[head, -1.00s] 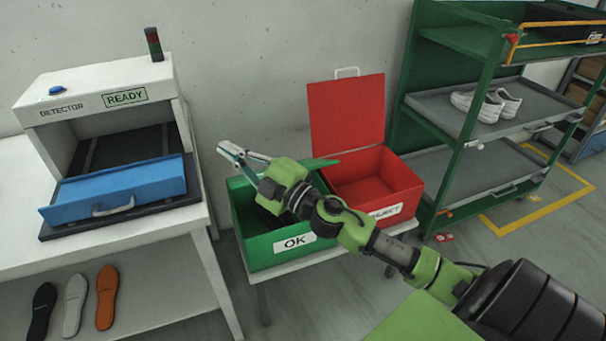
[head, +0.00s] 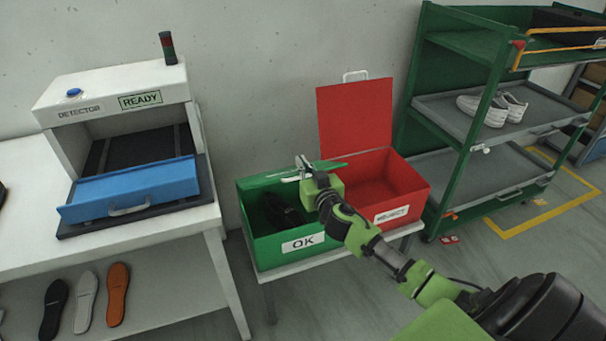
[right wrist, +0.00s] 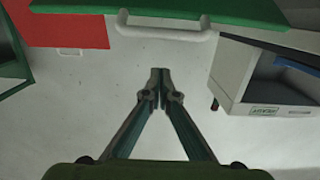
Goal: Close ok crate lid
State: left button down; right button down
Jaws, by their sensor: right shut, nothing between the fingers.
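The green OK crate (head: 262,246) stands open on a low stand, with a dark shoe (head: 283,213) inside. Its green lid (head: 328,164) shows as a thin strip at the crate's back right, partly hidden by my right gripper (head: 302,162). In the right wrist view the lid (right wrist: 235,10) fills the top edge, with its white handle (right wrist: 165,30) beyond the fingertips. My right gripper, also in the right wrist view (right wrist: 160,74), is shut and empty, apart from the handle in that picture. My left gripper is not in view.
A red reject crate (head: 405,190) with its lid raised (head: 355,120) stands to the right of the OK crate. A white detector (head: 110,95) with a blue flap (head: 130,188) is on the table at left. A green rack (head: 455,120) holding white shoes (head: 492,108) stands at right.

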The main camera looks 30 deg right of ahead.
jog(key=shift+s+a+f+b, duration=0.1)
jog(key=shift+s+f+b, duration=0.1)
jog(key=shift+f, duration=0.75)
jog(key=shift+s+a+f+b, duration=0.1)
jog(key=shift+f+b, duration=0.05)
jog(key=shift+f, duration=0.8)
jog(key=shift+s+f, duration=0.1)
jog(key=shift+f, duration=0.1)
